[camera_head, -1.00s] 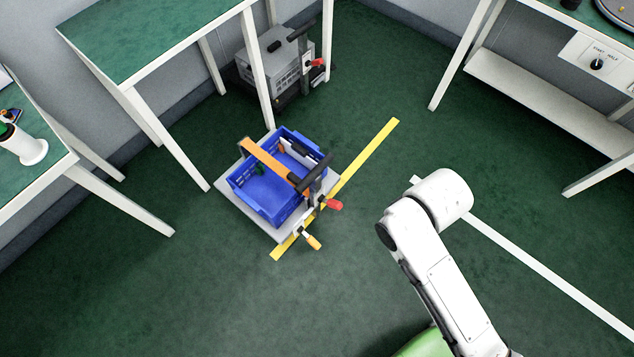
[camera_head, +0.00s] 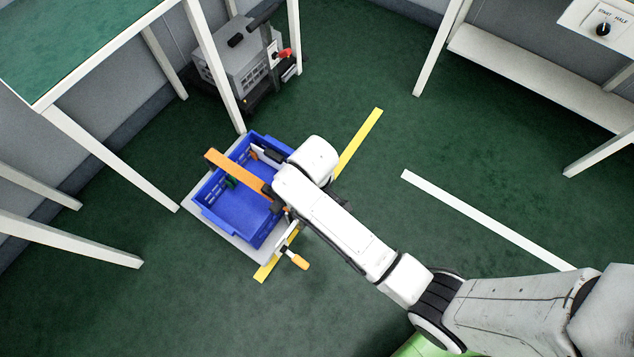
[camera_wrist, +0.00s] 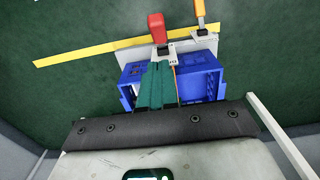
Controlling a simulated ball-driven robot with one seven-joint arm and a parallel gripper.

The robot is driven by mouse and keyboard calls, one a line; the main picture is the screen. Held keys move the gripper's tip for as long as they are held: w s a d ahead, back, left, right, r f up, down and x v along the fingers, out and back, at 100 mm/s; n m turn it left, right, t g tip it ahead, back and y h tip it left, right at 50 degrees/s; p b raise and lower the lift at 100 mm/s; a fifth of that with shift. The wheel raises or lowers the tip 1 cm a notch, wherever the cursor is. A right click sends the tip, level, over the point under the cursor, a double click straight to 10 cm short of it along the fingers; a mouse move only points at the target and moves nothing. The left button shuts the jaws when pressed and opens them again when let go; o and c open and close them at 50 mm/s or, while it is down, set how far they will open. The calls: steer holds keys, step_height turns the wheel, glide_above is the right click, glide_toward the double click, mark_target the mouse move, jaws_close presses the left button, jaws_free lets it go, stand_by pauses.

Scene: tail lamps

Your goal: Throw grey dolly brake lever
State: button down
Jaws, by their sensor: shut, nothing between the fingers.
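The grey dolly (camera_head: 192,204) stands on the floor and carries a blue crate (camera_head: 209,191); the dolly also shows in the wrist view (camera_wrist: 208,46). An orange-handled lever (camera_head: 299,262) sits at its near edge, visible in the wrist view (camera_wrist: 200,9). A red-handled lever (camera_wrist: 156,28) is beside it there; my arm hides it in the head view. I cannot tell which lever is the brake. My gripper (camera_wrist: 157,66) is shut and empty, its fingertips just short of the red lever's mount in the picture; contact is unclear.
An orange bar (camera_head: 238,172) crosses above the crate. Yellow tape (camera_head: 358,143) runs along the floor. A grey boxed machine (camera_head: 240,65) with another red handle stands by the green-topped table (camera_head: 80,40). White tape (camera_head: 480,215) lies on open floor to the right.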

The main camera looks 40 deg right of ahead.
step_height(320, 180, down, 10)
steer(key=b, duration=0.3)
stand_by(0.4)
steer(key=shift+s, duration=0.15)
steer(key=shift+s+d+f+t, duration=0.15)
steer(key=shift+s+d+t, duration=0.05)
steer(key=shift+s+t, duration=0.35)
steer(key=shift+s+d+f+t+y+p, duration=0.15)
steer(key=shift+s+f+t+y+p, duration=0.2)
steer(key=shift+s+t, duration=0.25)
steer(key=s+d+f+t+y+b, duration=0.1)
steer(key=s+f+t+y+b, duration=0.2)
steer(key=f+t+b, duration=0.6)
steer(key=shift+s+d+f+b, duration=0.15)
steer(key=shift+s+b, duration=0.1)
steer(key=shift+b, duration=2.9)
